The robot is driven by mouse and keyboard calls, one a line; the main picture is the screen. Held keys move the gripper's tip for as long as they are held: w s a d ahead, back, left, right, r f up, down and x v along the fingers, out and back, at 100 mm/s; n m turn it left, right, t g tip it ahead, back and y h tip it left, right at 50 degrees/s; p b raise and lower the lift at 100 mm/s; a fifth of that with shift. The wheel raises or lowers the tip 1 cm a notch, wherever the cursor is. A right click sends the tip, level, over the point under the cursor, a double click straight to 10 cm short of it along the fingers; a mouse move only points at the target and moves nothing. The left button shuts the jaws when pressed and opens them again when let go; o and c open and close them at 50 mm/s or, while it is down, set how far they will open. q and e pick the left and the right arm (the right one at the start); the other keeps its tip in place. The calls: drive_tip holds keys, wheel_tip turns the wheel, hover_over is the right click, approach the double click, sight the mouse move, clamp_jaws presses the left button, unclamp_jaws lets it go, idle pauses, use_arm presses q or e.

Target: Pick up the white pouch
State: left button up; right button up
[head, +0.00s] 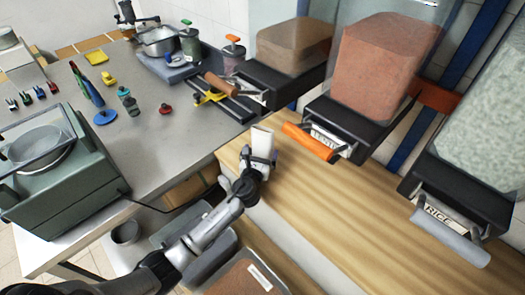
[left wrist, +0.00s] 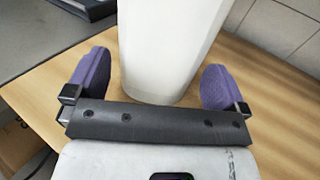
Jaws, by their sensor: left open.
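The white pouch (head: 262,139) stands on the wooden shelf in the middle of the head view. My left gripper (head: 259,158) is at its near side and hides its lower part there. In the left wrist view the pouch (left wrist: 168,45) is a tall white shape between the two purple finger pads of my left gripper (left wrist: 155,82). The jaws are open, with a visible gap on each side of the pouch. The pouch's top is cut off in that view. My right gripper does not show.
The wooden shelf (head: 335,215) is bare to the right of the pouch. Dispensers with an orange handle (head: 308,142) and a grey handle (head: 450,238) hang above it. A grey metal table (head: 150,150) with a green scale (head: 60,185) and small items is at left. Bins (head: 245,275) lie below.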

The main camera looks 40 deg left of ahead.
use_arm(q)
drive_tip(key=shift+x, duration=1.4)
drive_tip(key=shift+c, duration=0.5)
drive_tip(key=c, duration=0.8)
drive_tip(key=shift+r, duration=0.1)
